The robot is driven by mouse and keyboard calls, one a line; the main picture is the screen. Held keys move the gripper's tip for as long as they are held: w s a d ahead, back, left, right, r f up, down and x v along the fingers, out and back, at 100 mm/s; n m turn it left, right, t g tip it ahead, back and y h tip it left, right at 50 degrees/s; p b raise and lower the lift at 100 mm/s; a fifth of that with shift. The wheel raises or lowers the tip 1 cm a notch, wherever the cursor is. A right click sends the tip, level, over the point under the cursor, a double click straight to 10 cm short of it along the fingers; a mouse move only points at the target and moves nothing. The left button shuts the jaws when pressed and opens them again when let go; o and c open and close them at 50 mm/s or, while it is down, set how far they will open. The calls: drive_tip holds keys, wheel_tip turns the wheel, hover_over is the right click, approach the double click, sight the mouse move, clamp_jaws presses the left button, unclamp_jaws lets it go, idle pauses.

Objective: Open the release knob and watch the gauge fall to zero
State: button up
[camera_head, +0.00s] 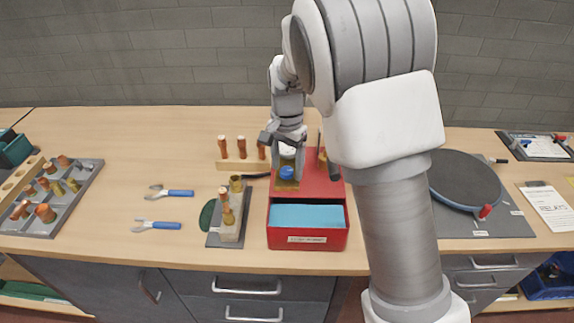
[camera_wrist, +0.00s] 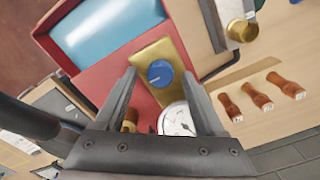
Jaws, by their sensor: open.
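The release knob (camera_wrist: 160,73) is a blue round knob on a brass block (camera_wrist: 150,52), on top of the red box (camera_head: 308,236). The knob also shows in the head view (camera_head: 287,172). The gauge (camera_wrist: 177,120) has a white dial and lies partly behind my gripper's base in the wrist view; its reading is too small to make out. My gripper (camera_wrist: 160,78) is open, with its two fingers on either side of the brass block in the picture and the knob between the tips. I cannot tell whether the fingers touch the knob.
The red box has a blue-lined open tray (camera_wrist: 108,30) in front. A fixture with brass fittings (camera_head: 229,222) stands close to its left. Wooden-handled tools (camera_head: 241,147) stand in a rack behind. Blue-handled wrenches (camera_head: 172,193) lie left. A round dark plate (camera_head: 465,180) is at right.

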drive_tip(key=shift+f, duration=0.1)
clamp_jaws()
idle(0.4)
